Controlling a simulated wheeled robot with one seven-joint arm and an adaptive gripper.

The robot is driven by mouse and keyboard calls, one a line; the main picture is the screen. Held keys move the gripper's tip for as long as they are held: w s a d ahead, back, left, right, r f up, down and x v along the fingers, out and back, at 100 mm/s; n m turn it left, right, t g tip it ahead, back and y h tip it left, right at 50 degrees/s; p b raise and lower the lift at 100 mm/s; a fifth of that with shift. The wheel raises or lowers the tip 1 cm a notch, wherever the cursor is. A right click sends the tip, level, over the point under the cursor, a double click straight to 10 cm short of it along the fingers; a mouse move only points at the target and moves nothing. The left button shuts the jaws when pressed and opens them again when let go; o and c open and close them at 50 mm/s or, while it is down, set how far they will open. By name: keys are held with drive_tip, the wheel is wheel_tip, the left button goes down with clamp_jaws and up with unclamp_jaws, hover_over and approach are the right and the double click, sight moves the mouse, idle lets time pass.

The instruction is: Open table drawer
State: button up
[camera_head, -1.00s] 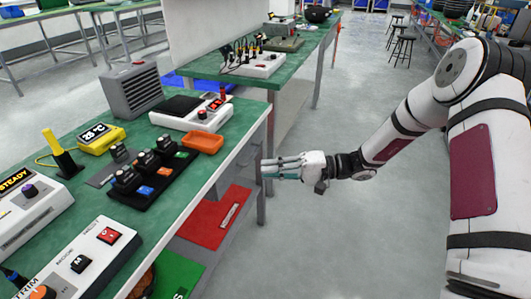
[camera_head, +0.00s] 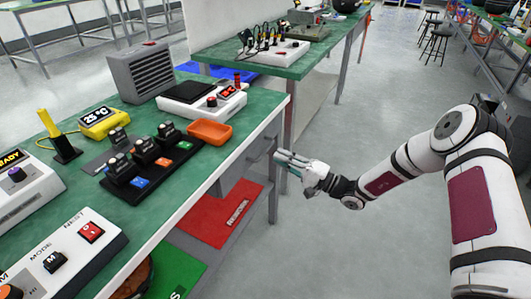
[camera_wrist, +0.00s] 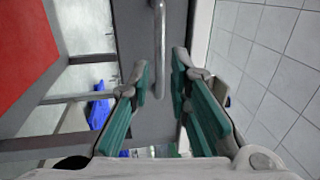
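The grey table drawer (camera_head: 246,163) is set under the green-topped table's right end and looks shut. Its front fills the upper middle of the wrist view (camera_wrist: 130,30). A metal bar handle (camera_wrist: 159,45) runs up and down in that view. My gripper (camera_head: 279,158) is at the drawer front, beside the table's end leg. Its two teal-padded fingers are apart in the wrist view (camera_wrist: 160,70). The handle lies between the fingers in the picture, with a gap on each side. I cannot tell how deep the handle sits between them.
The green tabletop (camera_head: 75,210) carries instruments, a switch block and an orange tray (camera_head: 210,132). Red (camera_head: 222,213) and green (camera_head: 178,268) panels show below it. A second bench (camera_head: 300,66) stands behind. The floor right of the table is open.

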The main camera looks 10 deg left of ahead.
sight(265, 150)
drive_tip(key=shift+b+x, duration=0.4)
drive_tip(key=shift+x, duration=2.75)
clamp_jaws()
